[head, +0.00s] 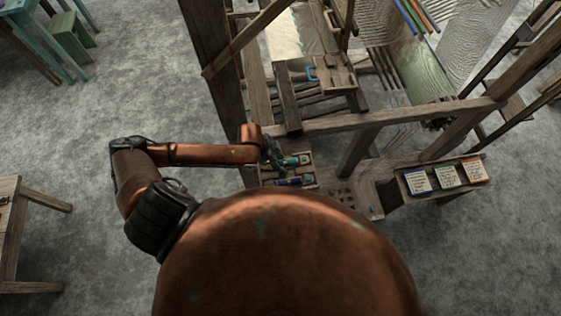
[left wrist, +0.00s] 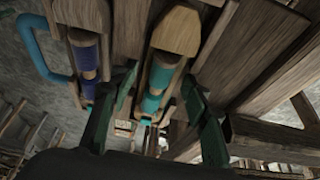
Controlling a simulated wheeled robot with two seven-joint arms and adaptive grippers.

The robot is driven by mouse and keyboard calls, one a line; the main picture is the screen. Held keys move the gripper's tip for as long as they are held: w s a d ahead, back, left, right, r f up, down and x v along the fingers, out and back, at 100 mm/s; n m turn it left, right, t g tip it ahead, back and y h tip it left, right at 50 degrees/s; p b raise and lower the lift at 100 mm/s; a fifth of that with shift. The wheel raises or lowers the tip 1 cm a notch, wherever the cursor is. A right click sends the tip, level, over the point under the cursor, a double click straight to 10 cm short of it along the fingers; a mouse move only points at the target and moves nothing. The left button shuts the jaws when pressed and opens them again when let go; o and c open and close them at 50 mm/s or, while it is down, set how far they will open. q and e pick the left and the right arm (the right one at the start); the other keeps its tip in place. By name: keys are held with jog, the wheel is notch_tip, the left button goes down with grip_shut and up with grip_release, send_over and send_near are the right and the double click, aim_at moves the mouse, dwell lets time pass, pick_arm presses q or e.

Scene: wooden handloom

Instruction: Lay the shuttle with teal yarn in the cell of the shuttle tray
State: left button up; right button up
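The shuttle with teal yarn (head: 293,161) is at the small wooden shuttle tray (head: 312,171), above a shuttle with blue yarn (head: 294,181). My left gripper (head: 273,153) is at the tray's left end, by the teal shuttle. In the left wrist view the teal shuttle (left wrist: 160,80) lies between the two fingers of my left gripper (left wrist: 158,85). The fingers are spread, with a visible gap on the left side; contact on the right side is unclear. The blue-yarn shuttle (left wrist: 86,62) lies outside the left finger. My right gripper is not in view.
The wooden loom frame (head: 400,115) rises behind and right of the tray. A sloped board with several cards (head: 447,177) is at the right. A blue curved handle (left wrist: 40,50) stands beside the blue shuttle. A stool (head: 75,38) and open floor lie left.

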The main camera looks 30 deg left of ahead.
pick_arm(q)
jog(key=shift+o, duration=0.9)
jog(key=v, duration=1.2)
